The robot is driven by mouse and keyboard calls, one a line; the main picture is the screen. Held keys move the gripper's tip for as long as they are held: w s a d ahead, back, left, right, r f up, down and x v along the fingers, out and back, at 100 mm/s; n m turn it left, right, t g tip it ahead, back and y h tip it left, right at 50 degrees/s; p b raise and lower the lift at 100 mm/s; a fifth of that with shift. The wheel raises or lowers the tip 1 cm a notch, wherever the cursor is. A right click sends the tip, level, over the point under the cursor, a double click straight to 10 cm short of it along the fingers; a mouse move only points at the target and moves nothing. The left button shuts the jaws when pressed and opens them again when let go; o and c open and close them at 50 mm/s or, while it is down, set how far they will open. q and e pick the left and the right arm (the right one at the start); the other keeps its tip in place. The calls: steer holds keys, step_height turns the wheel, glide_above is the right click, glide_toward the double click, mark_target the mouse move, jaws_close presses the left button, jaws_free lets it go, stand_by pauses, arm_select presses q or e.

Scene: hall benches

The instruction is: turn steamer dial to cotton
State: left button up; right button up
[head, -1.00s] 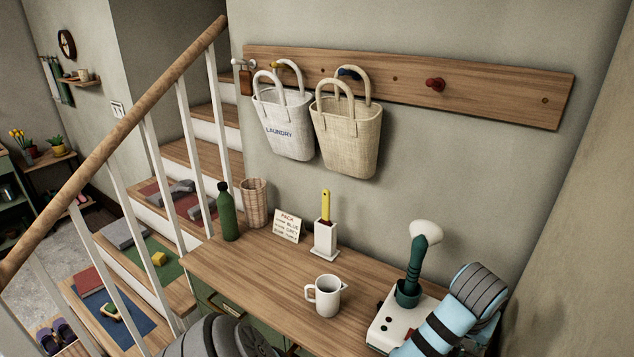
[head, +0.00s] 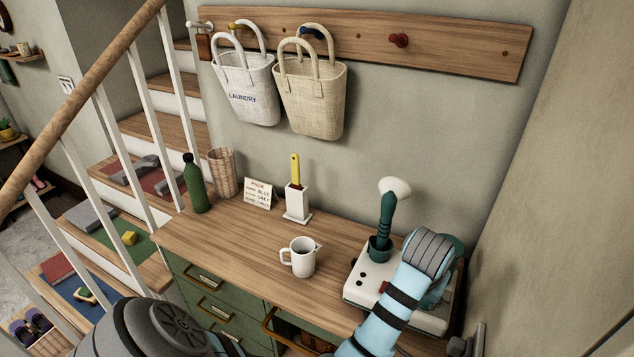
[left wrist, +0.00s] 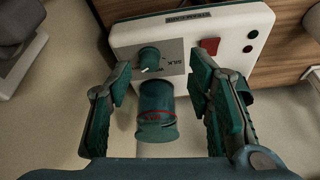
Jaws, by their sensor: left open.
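The steamer base (head: 357,292) is a white box on the right end of the bench, with a teal wand standing in its holder. My left arm hides much of its right side. The right gripper is out of view.
A brush holder (head: 297,204), card (head: 257,193), basket (head: 222,173) and green bottle (head: 194,184) stand farther back. Two bags hang from the wall rail. The bench's left-middle top is clear; a wall closes the right.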

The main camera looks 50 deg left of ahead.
arm_select(q)
steer(key=shift+m+g, duration=0.3)
steer(key=shift+m, duration=0.4)
steer(key=s+a+f, duration=0.1)
steer(key=s+f, duration=0.3)
steer(key=f, duration=0.1)
steer(key=s+a+f+b, duration=0.1)
steer(key=s+a+f, duration=0.1)
steer(key=s+f, duration=0.3)
steer(key=s+a+f+b, duration=0.1)
steer(key=s+a+f, duration=0.1)
steer(key=s+f, duration=0.2)
steer(key=shift+s+f, duration=0.25)
steer(key=shift+f, duration=1.05)
steer(key=s+a+f+m+b, duration=0.1)
steer(key=s+f+b, duration=0.2)
steer(key=s+f, duration=0.5)
step_height(320, 180, down, 4)
steer(key=shift+s+a+g, duration=0.25)
steer(key=shift+s+g, duration=0.05)
steer(key=shift+s, duration=0.1)
steer(key=shift+w, duration=0.1)
